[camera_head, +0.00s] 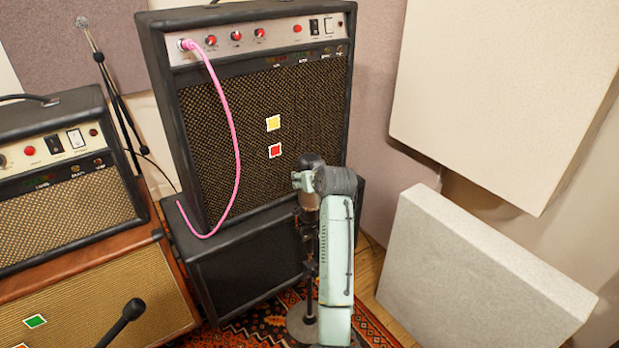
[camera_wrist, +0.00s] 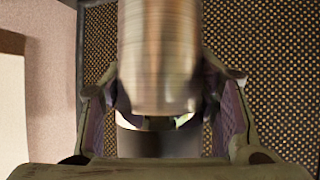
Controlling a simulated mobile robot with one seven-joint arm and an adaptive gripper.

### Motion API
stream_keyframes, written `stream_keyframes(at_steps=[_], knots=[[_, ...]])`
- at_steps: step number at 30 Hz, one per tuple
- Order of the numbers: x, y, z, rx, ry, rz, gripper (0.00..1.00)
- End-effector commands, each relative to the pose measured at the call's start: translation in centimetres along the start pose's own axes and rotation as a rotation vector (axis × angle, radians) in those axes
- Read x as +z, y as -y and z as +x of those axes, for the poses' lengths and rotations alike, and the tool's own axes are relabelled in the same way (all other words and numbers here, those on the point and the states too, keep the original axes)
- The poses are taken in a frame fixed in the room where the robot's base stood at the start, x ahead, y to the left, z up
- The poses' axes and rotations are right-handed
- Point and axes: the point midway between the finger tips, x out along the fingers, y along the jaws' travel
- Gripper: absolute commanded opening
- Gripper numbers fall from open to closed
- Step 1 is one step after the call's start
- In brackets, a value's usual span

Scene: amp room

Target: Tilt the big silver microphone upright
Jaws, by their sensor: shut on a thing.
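The big silver microphone (camera_wrist: 160,50) fills the middle of the wrist view, its cylindrical body standing roughly vertical between my fingers. My gripper (camera_wrist: 165,108) is shut on it, with a finger against each side. In the head view my arm hides most of the microphone; its dark top (camera_head: 309,162) shows beside my wrist, in front of the large amp. Its stand (camera_head: 303,322) rises from a round base on the rug. The exact tilt of the microphone is hard to tell from the head view.
A large black amp (camera_head: 262,110) with a pink cable stands on a black cabinet (camera_head: 250,262) right behind the microphone. Smaller amps (camera_head: 68,215) are at left. A black microphone (camera_head: 122,322) is at the lower left. A pale foam panel (camera_head: 470,280) leans at right.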

Motion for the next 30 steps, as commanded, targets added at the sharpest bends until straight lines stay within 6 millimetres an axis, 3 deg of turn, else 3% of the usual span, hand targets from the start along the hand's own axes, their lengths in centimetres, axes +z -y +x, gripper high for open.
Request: stream_keyframes(at_steps=[9,20,25,30], knots=[[0.0,-0.1,0.0,0.002,-0.002,-0.001,0.75],[0.0,-0.1,-0.2,0.001,-0.002,0.000,0.76],[0.0,-0.1,-2.3,0.002,-0.003,0.001,0.76],[-0.1,-0.1,-6.1,0.002,-0.005,0.000,0.76]])
